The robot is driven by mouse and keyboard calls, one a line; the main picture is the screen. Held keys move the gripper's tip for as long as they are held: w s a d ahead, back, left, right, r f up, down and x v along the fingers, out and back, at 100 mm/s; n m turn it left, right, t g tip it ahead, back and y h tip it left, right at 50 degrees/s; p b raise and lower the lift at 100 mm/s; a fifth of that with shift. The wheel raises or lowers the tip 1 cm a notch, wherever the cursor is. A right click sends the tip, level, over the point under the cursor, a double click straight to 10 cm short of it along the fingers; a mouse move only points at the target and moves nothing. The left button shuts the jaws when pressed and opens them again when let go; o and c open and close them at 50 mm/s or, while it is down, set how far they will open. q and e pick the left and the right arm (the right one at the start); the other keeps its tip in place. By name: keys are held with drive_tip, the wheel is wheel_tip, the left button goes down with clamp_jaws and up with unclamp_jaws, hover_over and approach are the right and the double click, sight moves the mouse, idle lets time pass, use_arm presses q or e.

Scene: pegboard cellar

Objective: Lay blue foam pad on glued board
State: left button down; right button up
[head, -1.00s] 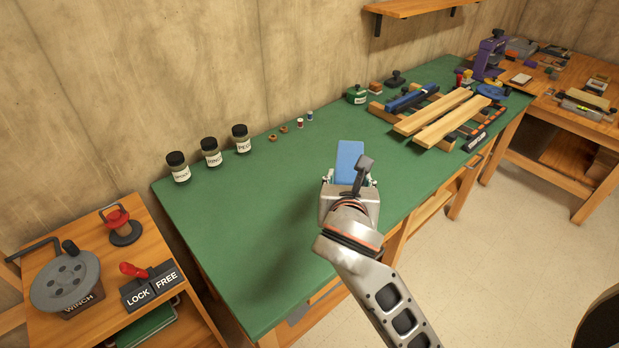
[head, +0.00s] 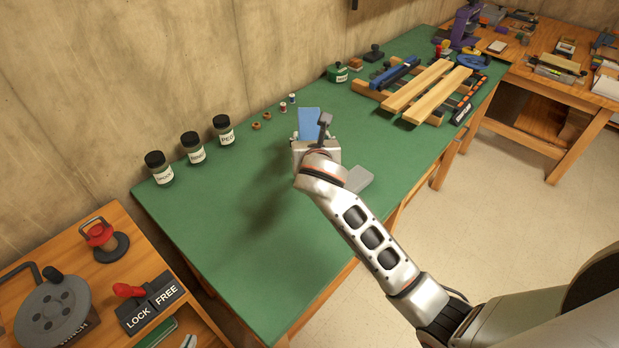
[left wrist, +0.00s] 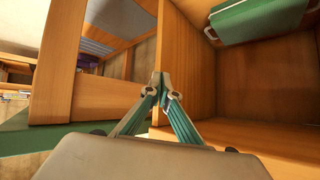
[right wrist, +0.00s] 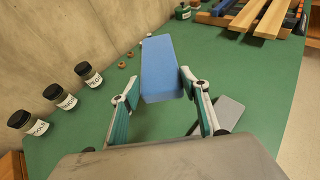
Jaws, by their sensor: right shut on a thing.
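A blue foam pad (head: 309,122) is held upright by my right gripper (head: 314,140) above the green bench. Two pale wooden boards (head: 418,90) lie across a frame farther back. I cannot tell which is the glued board. My left gripper (left wrist: 162,80) is shut and empty, seen only in the left wrist view.
Dark-lidded jars (head: 193,148) and small spools (head: 287,104) stand along the wall side. A winch (head: 57,310) and a lock/free lever (head: 150,298) are on the wooden cart at lower left. The green bench (head: 240,240) is clear in front. Wooden shelving surrounds my left gripper.

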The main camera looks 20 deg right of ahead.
wheel_tip(320, 180, down, 10)
drive_tip(key=shift+f+b, duration=0.25)
drive_tip(key=shift+b, duration=0.15)
drive_tip(key=shift+f, duration=0.4)
wheel_tip(320, 180, down, 3)
drive_tip(key=shift+f+b, duration=0.2)
drive_tip(key=shift+b, duration=0.2)
drive_tip(key=shift+f, duration=0.25)
use_arm(q)
drive_tip(key=shift+w+d+r+t+h, duration=0.35)
drive_tip(key=shift+w+d, duration=0.25)
drive_tip(key=shift+d, duration=0.15)
use_arm(e)
drive_tip(key=o, duration=0.6)
use_arm(q)
drive_tip(key=shift+a+f, duration=0.1)
drive_tip(key=shift+a, duration=0.15)
use_arm(e)
drive_tip(key=shift+o, duration=0.2)
